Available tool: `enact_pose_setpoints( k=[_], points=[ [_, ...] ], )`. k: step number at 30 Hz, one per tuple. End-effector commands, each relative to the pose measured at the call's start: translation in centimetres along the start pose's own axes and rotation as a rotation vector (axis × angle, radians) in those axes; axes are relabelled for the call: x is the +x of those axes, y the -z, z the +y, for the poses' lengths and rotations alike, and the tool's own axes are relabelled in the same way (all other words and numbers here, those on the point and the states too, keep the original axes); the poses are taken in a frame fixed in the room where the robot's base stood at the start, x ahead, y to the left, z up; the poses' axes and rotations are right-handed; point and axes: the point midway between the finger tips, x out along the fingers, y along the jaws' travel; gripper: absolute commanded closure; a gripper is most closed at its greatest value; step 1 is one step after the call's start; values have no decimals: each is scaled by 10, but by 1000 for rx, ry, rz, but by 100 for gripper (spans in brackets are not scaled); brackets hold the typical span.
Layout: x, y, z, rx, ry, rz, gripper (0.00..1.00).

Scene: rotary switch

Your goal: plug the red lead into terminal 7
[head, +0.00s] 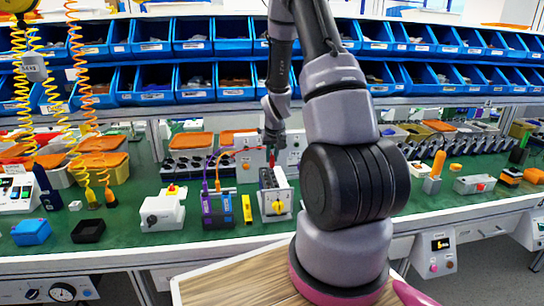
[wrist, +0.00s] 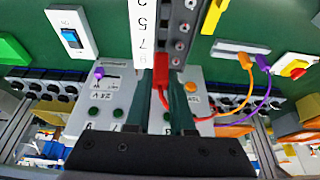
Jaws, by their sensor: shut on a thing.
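My gripper (wrist: 166,80) is shut on the red plug (wrist: 162,68) of the red lead, whose wire (wrist: 188,117) curves away to the right. The plug is at the near end of the dark terminal strip (wrist: 181,28), beside the white label strip (wrist: 143,35) with upside-down numbers, among them 5, 7 and 8. I cannot tell whether the plug is in a hole or just above it. In the head view my gripper (head: 271,146) points down over the bench behind the terminal block (head: 267,179), and its tips are small and partly hidden.
Orange (wrist: 247,88) and purple (wrist: 267,82) leads loop at the right of the wrist view. A white switch (wrist: 71,36) lies left. Blue bins (head: 210,85) line the back. Green bench (head: 120,205) is clear in places.

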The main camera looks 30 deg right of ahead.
Motion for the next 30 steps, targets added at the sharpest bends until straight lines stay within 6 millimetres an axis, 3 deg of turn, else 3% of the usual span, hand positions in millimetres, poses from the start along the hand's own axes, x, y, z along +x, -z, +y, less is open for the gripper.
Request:
enact_pose_setpoints(
  k=[30],
  points=[
    [9, -4, 0, 0, 0, 0, 100]
  ],
)
